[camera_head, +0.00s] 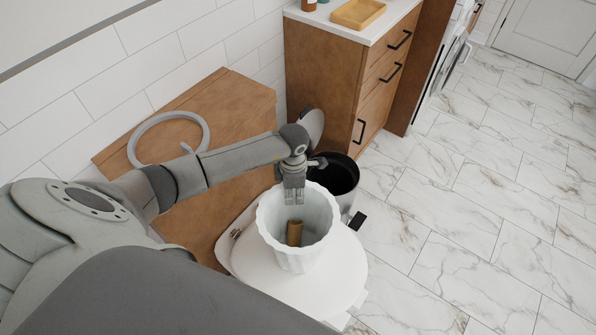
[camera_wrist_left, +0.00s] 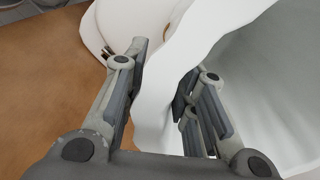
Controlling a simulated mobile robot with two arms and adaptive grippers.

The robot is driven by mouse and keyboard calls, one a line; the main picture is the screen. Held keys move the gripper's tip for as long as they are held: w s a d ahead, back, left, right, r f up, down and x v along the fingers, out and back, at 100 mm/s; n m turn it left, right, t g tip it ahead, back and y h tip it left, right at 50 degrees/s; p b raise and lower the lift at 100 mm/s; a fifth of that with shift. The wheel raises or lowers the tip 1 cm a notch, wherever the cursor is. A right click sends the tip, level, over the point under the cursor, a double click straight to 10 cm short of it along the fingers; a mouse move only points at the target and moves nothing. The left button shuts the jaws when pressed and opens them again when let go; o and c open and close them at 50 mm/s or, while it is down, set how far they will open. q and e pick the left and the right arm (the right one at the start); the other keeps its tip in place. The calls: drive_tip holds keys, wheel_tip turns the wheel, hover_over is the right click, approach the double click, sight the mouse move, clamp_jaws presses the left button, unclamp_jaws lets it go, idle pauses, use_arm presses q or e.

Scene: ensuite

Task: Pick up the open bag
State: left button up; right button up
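The open bag (camera_head: 318,222) is a white, wavy-rimmed, open-topped bag standing on a round white lid, with a brown roll (camera_head: 294,233) inside. My left gripper (camera_head: 294,198) points down at the bag's far rim. In the left wrist view, the bag's wall (camera_wrist_left: 172,75) passes between the two fingers of the left gripper (camera_wrist_left: 163,68). One finger is outside the bag and the other inside. The fingers are spread, and I see no clear grip on the wall. My right gripper is not in view.
The white lid (camera_head: 345,275) bears the bag. A black bin (camera_head: 338,178) stands close behind it. A wooden cabinet (camera_head: 325,75) stands behind. The marble floor (camera_head: 480,190) at right is clear.

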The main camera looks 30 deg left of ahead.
use_arm(q)
drive_tip(key=shift+f, duration=0.75)
drive_tip(key=shift+c, duration=0.5)
clamp_jaws()
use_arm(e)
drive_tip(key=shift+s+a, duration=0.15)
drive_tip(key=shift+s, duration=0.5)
use_arm(q)
drive_tip(key=shift+r, duration=0.1)
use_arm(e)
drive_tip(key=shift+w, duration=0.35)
